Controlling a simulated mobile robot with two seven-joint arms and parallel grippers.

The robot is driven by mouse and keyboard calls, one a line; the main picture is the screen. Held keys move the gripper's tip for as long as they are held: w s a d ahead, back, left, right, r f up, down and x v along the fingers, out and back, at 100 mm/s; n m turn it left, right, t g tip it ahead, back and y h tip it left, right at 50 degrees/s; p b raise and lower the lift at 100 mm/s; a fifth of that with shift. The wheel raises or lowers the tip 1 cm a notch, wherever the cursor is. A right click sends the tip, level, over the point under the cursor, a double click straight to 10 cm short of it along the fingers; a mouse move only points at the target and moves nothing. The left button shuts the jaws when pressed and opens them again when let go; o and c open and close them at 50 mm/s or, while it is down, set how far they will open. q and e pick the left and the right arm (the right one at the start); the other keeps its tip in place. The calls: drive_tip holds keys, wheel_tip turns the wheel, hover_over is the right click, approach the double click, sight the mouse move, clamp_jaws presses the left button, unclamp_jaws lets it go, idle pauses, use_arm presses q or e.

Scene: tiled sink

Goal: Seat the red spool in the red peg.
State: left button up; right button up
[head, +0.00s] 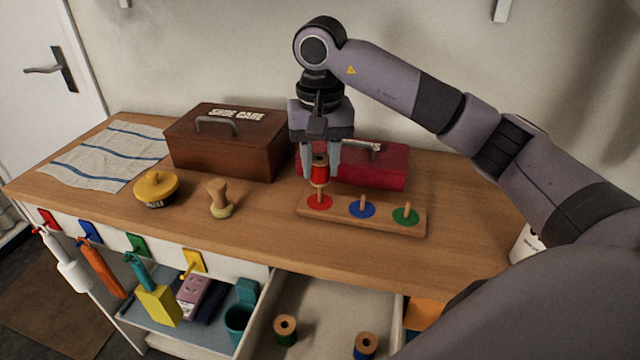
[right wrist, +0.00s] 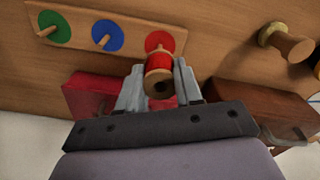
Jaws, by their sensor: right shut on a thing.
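The red spool (head: 319,172) is held between the fingers of my right gripper (head: 320,165), which points straight down. It is upright, over the red peg (head: 320,197) on the wooden peg board (head: 384,219). In the right wrist view the red spool (right wrist: 159,72) sits between the fingers of my right gripper (right wrist: 158,85), in line with the red disc (right wrist: 160,42). Whether the peg tip has entered the spool's hole cannot be told. The blue peg (head: 362,205) and green peg (head: 405,214) are empty. My left gripper is not in view.
A red box (head: 385,169) stands close behind the board, and a brown shoe care box (head: 226,150) stands to its left. A yellow tin (head: 156,188) and a wooden-handled brush (head: 219,200) are on the counter. An open drawer (head: 318,300) below holds a green spool (head: 285,329) and a blue spool (head: 365,345).

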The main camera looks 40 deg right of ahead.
sight(320, 181)
wheel_tip(320, 181, down, 5)
drive_tip(key=shift+r, duration=0.2)
drive_tip(key=shift+f, duration=0.2)
drive_tip(key=o, duration=1)
drive_tip(key=shift+r, duration=0.1)
drive_tip(key=shift+r, duration=0.3)
wheel_tip(320, 181, up, 12)
drive_tip(key=p, duration=0.1)
drive_tip(key=shift+s, duration=0.15)
